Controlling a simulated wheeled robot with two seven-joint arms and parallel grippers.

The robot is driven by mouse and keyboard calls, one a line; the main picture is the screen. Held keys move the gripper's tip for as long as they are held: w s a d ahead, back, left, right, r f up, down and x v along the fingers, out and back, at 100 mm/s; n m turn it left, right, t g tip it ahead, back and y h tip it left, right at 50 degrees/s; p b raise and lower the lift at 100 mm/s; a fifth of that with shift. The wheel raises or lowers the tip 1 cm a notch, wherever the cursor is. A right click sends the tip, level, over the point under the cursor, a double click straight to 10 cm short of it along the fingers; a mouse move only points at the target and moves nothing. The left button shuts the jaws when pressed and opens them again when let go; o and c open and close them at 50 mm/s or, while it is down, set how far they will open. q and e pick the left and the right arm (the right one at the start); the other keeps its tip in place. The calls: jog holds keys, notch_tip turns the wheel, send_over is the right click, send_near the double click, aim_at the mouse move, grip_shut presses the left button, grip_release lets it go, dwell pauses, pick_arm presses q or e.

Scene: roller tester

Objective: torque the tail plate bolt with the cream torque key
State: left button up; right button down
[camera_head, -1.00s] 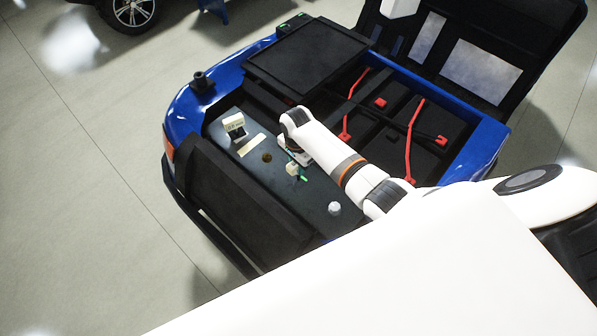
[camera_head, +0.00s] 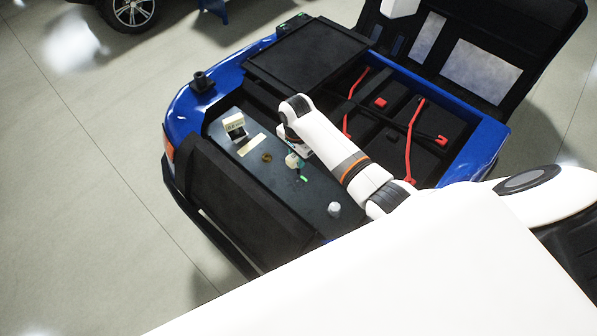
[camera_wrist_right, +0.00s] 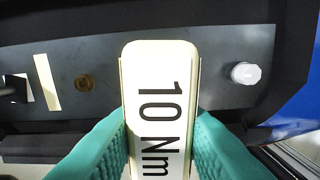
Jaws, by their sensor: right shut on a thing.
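The cream torque key (camera_wrist_right: 160,85), marked "10 Nm", is between the teal fingers of my right gripper (camera_wrist_right: 162,135), which is shut on it. In the head view the key (camera_head: 291,160) shows as a small cream piece above the dark grey plate (camera_head: 312,193). The key's working end is hidden, and the key appears apart from the brass fitting. My left gripper is out of view.
A white cap (camera_head: 334,209) stands on the plate to the right.

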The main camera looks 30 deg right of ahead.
jog(key=n, duration=0.4)
jog(key=shift+d, duration=0.1)
jog(key=shift+s+n, duration=0.1)
jog(key=shift+n, duration=0.9)
jog(key=n, duration=0.2)
jog(key=shift+n, duration=0.4)
jog(key=n, duration=0.3)
jog(key=shift+d, duration=0.1)
jog(key=shift+n, duration=0.4)
jog(key=n, duration=0.4)
jog(key=shift+d+n, duration=0.15)
jog(key=shift+n, duration=0.25)
